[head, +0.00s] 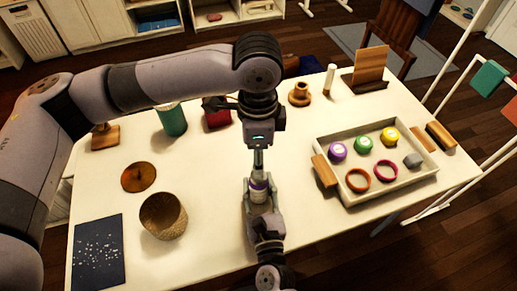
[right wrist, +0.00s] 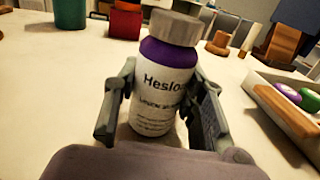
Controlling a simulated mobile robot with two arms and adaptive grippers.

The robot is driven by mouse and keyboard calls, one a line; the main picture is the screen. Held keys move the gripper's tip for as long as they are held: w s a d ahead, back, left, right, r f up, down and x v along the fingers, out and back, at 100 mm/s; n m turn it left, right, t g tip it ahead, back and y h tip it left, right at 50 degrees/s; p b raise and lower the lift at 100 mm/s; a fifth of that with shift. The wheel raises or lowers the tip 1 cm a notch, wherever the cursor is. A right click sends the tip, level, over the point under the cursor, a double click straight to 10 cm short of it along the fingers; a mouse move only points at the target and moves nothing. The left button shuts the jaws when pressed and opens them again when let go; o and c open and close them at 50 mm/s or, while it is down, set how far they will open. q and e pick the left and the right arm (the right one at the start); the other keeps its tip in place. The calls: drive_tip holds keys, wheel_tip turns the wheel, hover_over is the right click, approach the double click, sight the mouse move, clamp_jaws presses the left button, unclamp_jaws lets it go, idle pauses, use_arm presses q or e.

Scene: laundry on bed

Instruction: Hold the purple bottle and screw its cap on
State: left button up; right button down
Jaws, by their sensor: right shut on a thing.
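The purple bottle (right wrist: 160,90) stands upright between the fingers of my right gripper (right wrist: 160,108), which is shut on its lower body. It has a purple shoulder, a white label and a grey cap (right wrist: 174,27) on its top; I cannot tell how tight the cap is. In the head view the bottle (head: 259,196) is at the middle of the table, with my right gripper (head: 262,210) around it from the near side. My left gripper (head: 258,162) points straight down, directly above the bottle. Its fingertips are small there, and their opening is unclear.
A tray (head: 335,135) with coloured lids and rings stands to the right, a wooden block (head: 324,171) at its left edge. A woven bowl (head: 163,216), a teal cup (head: 173,120) and a red box (head: 216,113) are to the left. The table's near middle is mostly clear.

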sight(258, 187)
use_arm(q)
drive_tip(key=n, duration=0.5)
drive_tip(key=shift+r+n, duration=0.2)
drive_tip(key=shift+n, duration=0.2)
drive_tip(key=n, duration=0.6)
drive_tip(key=shift+r+n, duration=0.25)
drive_tip(key=shift+n, duration=0.05)
drive_tip(key=shift+f, duration=4.05)
drive_tip(key=shift+c, duration=0.3)
